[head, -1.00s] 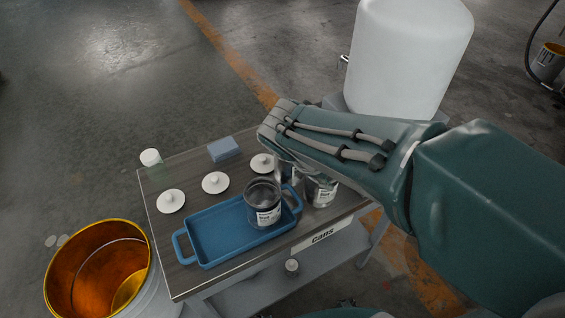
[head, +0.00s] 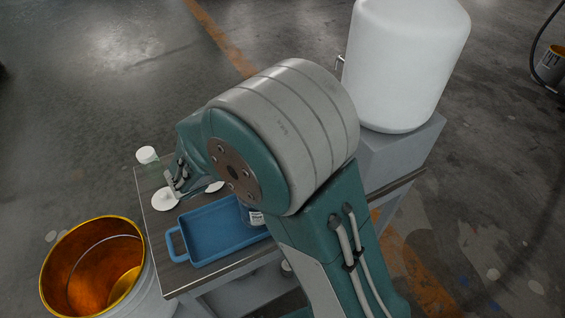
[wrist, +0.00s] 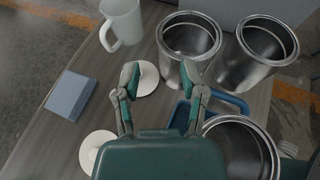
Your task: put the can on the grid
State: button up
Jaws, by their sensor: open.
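Three open metal cans show in the wrist view: one can (wrist: 190,37) stands ahead of my fingers, another can (wrist: 262,48) is to its right, and a third can (wrist: 240,150) is at the lower right. In the head view, part of a can (head: 256,217) shows in the blue tray (head: 205,236), mostly behind my arm. My gripper (wrist: 160,78) is open, with nothing between its fingertips; the nearest can is just beyond them. I cannot make out a grid in either view.
White knobbed lids (head: 165,199) lie on the table. A blue block (wrist: 71,95) and a white mug (wrist: 121,22) also stand there. A large white tank (head: 405,65) is behind, and an orange-lined bucket (head: 95,268) is at the lower left.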

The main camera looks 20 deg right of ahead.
jog(key=shift+f+x, duration=0.2)
jog(key=shift+x, duration=1.95)
jog(key=shift+f+x, duration=0.2)
jog(key=shift+x, duration=1.95)
jog(key=shift+s+a, duration=0.1)
grip_shut()
